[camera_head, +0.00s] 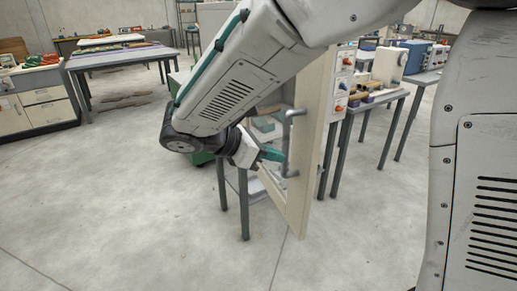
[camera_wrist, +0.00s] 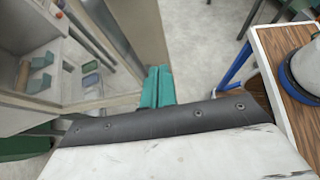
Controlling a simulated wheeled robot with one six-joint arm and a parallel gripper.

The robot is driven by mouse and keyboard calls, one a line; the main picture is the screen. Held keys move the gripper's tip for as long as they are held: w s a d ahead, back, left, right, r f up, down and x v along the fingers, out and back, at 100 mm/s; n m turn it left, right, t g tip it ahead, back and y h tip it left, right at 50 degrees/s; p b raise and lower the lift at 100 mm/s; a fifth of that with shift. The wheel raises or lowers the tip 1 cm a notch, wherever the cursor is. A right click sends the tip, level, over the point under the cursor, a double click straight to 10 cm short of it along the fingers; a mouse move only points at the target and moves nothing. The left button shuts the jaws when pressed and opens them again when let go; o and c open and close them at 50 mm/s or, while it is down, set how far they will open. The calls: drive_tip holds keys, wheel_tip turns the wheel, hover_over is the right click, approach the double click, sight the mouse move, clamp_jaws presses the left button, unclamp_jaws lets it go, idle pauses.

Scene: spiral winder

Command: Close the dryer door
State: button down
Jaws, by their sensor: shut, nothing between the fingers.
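The dryer door (camera_head: 307,140) is a pale cream panel with a window, and it stands open in the head view. A grey bar handle (camera_head: 289,143) is on its left-hand face. My gripper (camera_head: 272,154) has teal fingers, shut and empty, pointing at the door just left of the handle. Whether they touch it I cannot tell. In the wrist view the shut fingers (camera_wrist: 157,87) are beside the cream door frame (camera_wrist: 142,35), with glass and small items seen to its left. The dryer body is mostly hidden behind my arm in the head view.
A table with grey legs (camera_head: 243,205) stands below the door. A bench (camera_head: 388,97) with coloured parts is behind it at right. In the wrist view a wood-topped table (camera_wrist: 275,55) is at right. The floor (camera_head: 130,200) is clear at front left.

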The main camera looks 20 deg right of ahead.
sight(308, 157)
drive_tip(key=d, duration=0.1)
drive_tip(key=d+f, duration=0.1)
drive_tip(key=d, duration=0.3)
drive_tip(key=shift+w+d+f, duration=0.2)
drive_tip(key=shift+w, duration=0.1)
drive_tip(key=shift+d, duration=0.45)
drive_tip(key=shift+w+d, duration=0.1)
